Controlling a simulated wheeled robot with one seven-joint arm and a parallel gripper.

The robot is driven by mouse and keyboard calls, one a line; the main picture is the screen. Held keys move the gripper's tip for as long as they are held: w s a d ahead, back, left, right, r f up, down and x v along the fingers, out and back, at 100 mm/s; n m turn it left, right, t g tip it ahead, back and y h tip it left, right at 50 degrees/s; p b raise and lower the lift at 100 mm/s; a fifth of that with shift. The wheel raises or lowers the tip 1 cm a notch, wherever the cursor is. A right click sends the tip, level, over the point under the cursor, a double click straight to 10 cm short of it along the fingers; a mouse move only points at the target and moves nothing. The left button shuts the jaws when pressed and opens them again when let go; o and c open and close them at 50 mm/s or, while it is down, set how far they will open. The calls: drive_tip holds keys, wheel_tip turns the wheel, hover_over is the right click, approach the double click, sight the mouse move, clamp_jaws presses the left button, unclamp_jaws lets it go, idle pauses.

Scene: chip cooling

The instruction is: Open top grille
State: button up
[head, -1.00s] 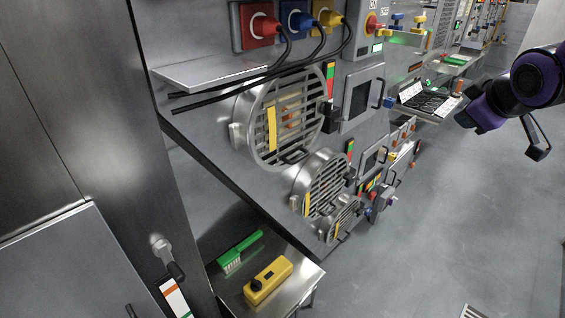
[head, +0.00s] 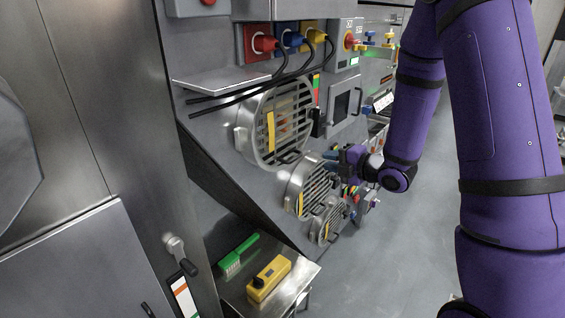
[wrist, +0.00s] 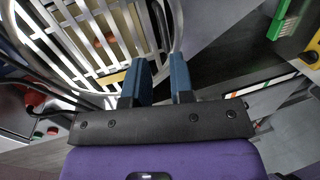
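The top grille (head: 284,100) is a large round metal grille with slats and a yellow strip, set in the slanted machine front. It looks shut. Its handles stand on its rim. In the wrist view a round grille (wrist: 65,42) with a yellow strip fills the upper left, beyond my fingers. My gripper (head: 332,161) is at the lower right of the top grille, in front of the upper part of the middle grille (head: 309,188). Its two blue fingers (wrist: 158,78) are apart with nothing between them. I cannot tell whether they touch anything.
Red, blue and yellow plugs (head: 289,40) with black cables (head: 245,88) hang above the top grille. A smaller grille (head: 328,222) sits below. The floor at right is clear.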

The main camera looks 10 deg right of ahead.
sight(298, 158)
drive_tip(key=shift+n+y, duration=0.3)
drive_tip(key=x, duration=0.7)
drive_tip(key=a+x, duration=0.1)
drive_tip(key=x, duration=0.3)
drive_tip(key=shift+s+f, duration=0.3)
clamp_jaws()
